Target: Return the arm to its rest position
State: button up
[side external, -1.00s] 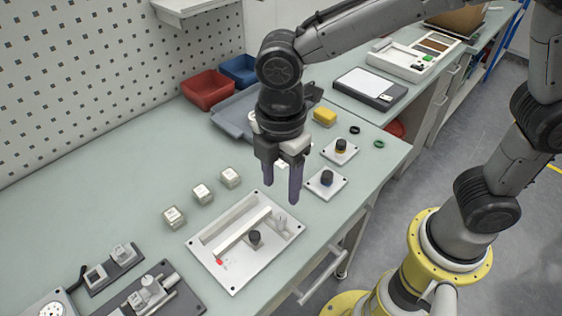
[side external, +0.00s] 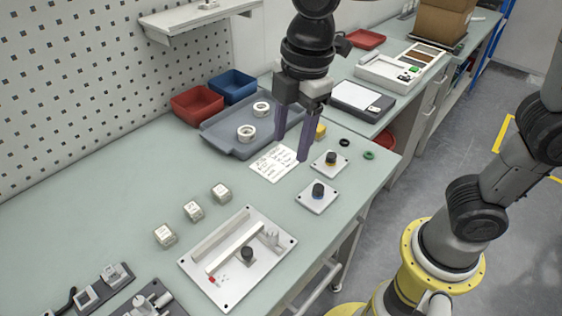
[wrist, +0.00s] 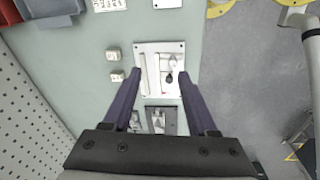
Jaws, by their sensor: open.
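My gripper (side external: 291,150) hangs above the bench in the side external view, its two purple fingers apart with nothing between them. In the wrist view my gripper (wrist: 159,98) also shows open and empty, pointing down over the bench. In the side external view the fingers appear in front of a written card (side external: 274,164) and the grey tray (side external: 222,140). A white fixture plate (side external: 236,284) with a bar and a dark knob lies nearer the camera; it also shows in the wrist view (wrist: 147,48).
Several small labelled blocks (side external: 194,210) stand left of the plate. Two knob plates (side external: 317,203) sit near the right bench edge. Red (side external: 197,104) and blue (side external: 233,87) bins stand by the pegboard, below a shelf (side external: 188,20).

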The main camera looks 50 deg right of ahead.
jog(key=s+d+r+m+t, duration=0.3)
jog(key=s+d+m, duration=0.35)
jog(key=d, duration=0.45)
jog(key=s+d+f+m+t, duration=0.1)
jog(key=s+d+f+m, duration=0.3)
jog(key=m, duration=0.5)
jog(key=shift+s+f+m+h, duration=0.35)
jog(key=shift+s+f, duration=0.15)
jog(key=shift+s, duration=0.45)
